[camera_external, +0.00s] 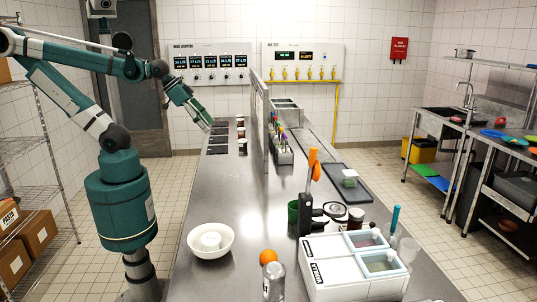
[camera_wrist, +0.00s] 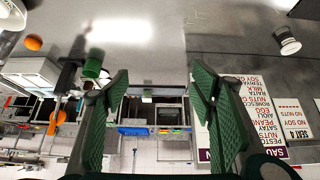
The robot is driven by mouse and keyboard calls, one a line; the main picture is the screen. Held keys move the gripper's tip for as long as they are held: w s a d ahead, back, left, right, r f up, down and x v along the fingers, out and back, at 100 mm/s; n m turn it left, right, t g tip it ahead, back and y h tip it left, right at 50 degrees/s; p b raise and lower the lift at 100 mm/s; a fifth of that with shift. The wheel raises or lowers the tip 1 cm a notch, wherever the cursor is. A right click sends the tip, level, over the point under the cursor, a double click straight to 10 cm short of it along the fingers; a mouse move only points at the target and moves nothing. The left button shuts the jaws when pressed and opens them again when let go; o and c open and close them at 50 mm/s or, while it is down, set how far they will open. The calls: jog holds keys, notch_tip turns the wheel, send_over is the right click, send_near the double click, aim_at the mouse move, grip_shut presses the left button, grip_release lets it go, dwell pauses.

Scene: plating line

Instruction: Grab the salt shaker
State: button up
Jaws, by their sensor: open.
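A small pale, shaker-shaped thing with a dark band, likely the salt shaker (camera_wrist: 288,42), stands on the steel counter at the upper right of the wrist view. It seems to be the small object (camera_external: 242,146) at the counter's far part in the external view; its label cannot be read. My gripper (camera_external: 207,124) is raised over the counter's far left side. In the wrist view my gripper (camera_wrist: 160,100) has its two green fingers wide apart with nothing between them. The shaker is outside the fingers, to their right.
A divider (camera_external: 260,115) runs along the counter; printed sheets (camera_wrist: 244,120) show beside the right finger. Bare counter (camera_external: 205,190) lies between.

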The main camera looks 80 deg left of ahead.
jog(key=w+d+r+m+h+p, duration=0.1)
jog(key=w+d+r+m+h, duration=0.15)
jog(key=w+d, duration=0.9)
jog(key=m+g+h+p, duration=0.2)
jog(key=m+g, duration=0.1)
jog(key=m, duration=0.3)
send_near(270, 265)
jog(key=w+a+r, duration=0.3)
jog(key=a, duration=0.5)
jog(key=w+a+r, duration=0.2)
jog(key=a+r, duration=0.1)
jog(key=a, duration=0.5)
jog(key=s+d+f+m, duration=0.1)
jog(key=d+f, duration=0.2)
jog(key=d, duration=0.2)
jog(key=d+f, duration=0.3)
jog(key=d, duration=0.3)
jog(key=s+d+f+m, duration=0.1)
jog(key=d+f, duration=0.2)
jog(key=d, duration=0.2)
jog(key=shift+s+d+f+m+g+h+p, duration=0.25)
jog(key=shift+s+d+f+m+g+p, duration=0.05)
jog(key=shift+d+f+m+g+p, duration=0.1)
jog(key=shift+s+d+f, duration=0.15)
jog(key=shift+d+f, duration=0.15)
jog(key=shift+d, duration=0.1)
